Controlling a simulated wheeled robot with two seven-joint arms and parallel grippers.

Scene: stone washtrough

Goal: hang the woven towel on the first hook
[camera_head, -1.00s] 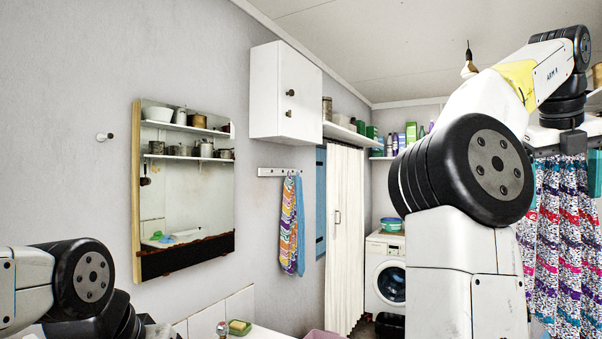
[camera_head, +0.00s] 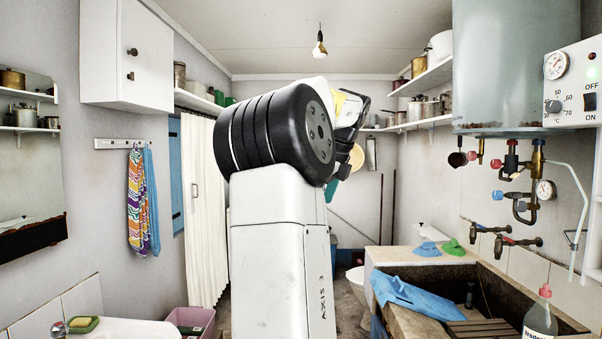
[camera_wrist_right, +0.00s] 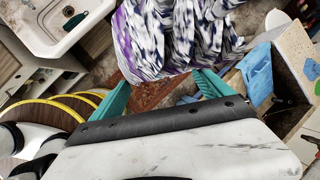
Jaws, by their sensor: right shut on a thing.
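The woven towel (camera_wrist_right: 170,35), patterned in black, white and purple, hangs in my right gripper (camera_wrist_right: 162,80) in the right wrist view. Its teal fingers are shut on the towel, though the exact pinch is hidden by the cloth. In the head view my right arm hides the towel and nearly all of that gripper. The hook rail (camera_head: 108,144) is on the left wall under a white cabinet. A zigzag-patterned towel (camera_head: 137,200) and a blue towel (camera_head: 151,200) hang from its right part; its left part is bare. My left gripper is not in view.
A washbasin (camera_head: 125,328) with a soap dish (camera_head: 82,324) stands below the rail, beside a pink bin (camera_head: 190,318). On the right is the stone trough (camera_head: 480,270) with a blue cloth (camera_head: 415,295), under a water heater (camera_head: 515,60) with taps.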

